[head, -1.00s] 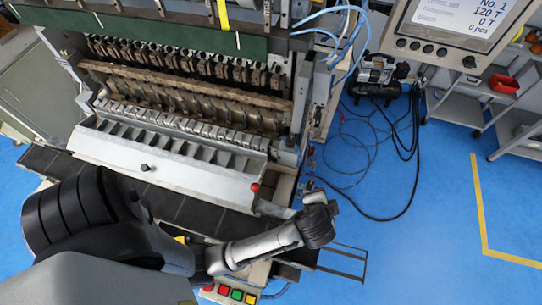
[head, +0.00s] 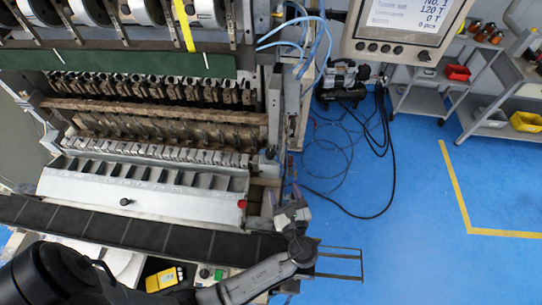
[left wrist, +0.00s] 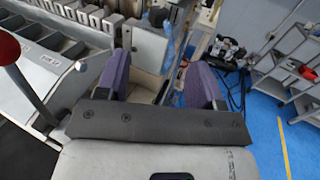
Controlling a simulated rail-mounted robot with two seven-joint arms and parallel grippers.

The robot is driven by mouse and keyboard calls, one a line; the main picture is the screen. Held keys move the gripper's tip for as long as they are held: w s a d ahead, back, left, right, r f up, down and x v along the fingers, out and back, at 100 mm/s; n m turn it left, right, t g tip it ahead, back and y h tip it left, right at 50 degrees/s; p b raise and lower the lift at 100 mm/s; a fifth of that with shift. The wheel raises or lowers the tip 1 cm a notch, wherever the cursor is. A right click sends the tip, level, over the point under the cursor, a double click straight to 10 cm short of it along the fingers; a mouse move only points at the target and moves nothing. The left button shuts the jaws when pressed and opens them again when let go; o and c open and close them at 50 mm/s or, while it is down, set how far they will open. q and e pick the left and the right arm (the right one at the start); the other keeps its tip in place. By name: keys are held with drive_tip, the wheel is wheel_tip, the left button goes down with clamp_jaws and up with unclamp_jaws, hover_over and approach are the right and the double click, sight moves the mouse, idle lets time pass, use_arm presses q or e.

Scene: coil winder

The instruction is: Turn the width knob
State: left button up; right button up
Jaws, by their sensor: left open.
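The coil winder (head: 140,190) fills the left of the head view. A small black knob (head: 125,202) sits on its pale front plate, and another dark knob (head: 424,56) sits on the display panel. I cannot read which is the width knob. My left gripper (head: 286,198) is open and empty by the machine's right front corner. In the left wrist view its two purple fingers (left wrist: 160,80) are spread apart, with a grey metal block (left wrist: 150,46) beyond and between them. I cannot tell whether they touch it. My right gripper is out of view.
A red ball-ended lever (head: 242,204) stands just left of my left gripper; its red ball (left wrist: 8,48) is close in the left wrist view. Hoses and cables (head: 345,160) lie right of the machine. Blue floor (head: 400,220) is free farther right.

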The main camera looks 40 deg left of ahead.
sight(272, 157)
use_arm(q)
drive_tip(key=p+x, duration=0.1)
drive_tip(key=x, duration=1.2)
drive_tip(key=shift+a, duration=0.2)
drive_tip(key=c, duration=0.9)
drive_tip(key=n+g, duration=0.1)
drive_tip(key=n+g+y, duration=0.1)
drive_tip(key=shift+w+d+r+g+y+p, duration=0.1)
drive_tip(key=shift+w+d+g+y+p, duration=0.05)
drive_tip(key=shift+w+g+y+p, duration=0.2)
drive_tip(key=shift+n+g+y, duration=0.45)
drive_tip(key=shift+n+g, duration=0.75)
drive_tip(key=shift+g, duration=0.65)
drive_tip(key=o, duration=0.7)
drive_tip(key=shift+o, duration=1)
drive_tip(key=shift+s, duration=0.2)
